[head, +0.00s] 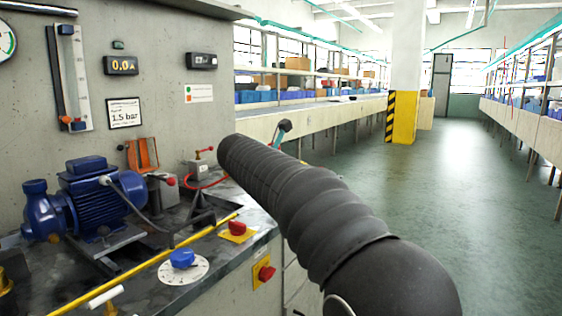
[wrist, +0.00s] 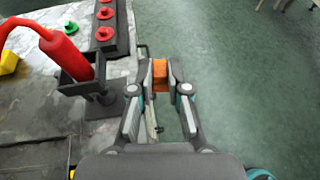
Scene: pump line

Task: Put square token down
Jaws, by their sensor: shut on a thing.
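The square token (wrist: 160,75) is an orange block, seen in the wrist view between the fingertips of my gripper (wrist: 160,78). My gripper is shut on it, with a pad on each side. The token is held near the edge of the bench (wrist: 30,125), with green floor beyond it. In the head view my arm hides most of the gripper, and I cannot make out the token there.
A dark block with red and green round pieces (wrist: 105,32) sits left of the gripper, near a red cylinder (wrist: 68,55) in a dark holder. The head view shows a blue pump (head: 95,200), a blue dial knob (head: 182,258) and open floor (head: 470,190) at right.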

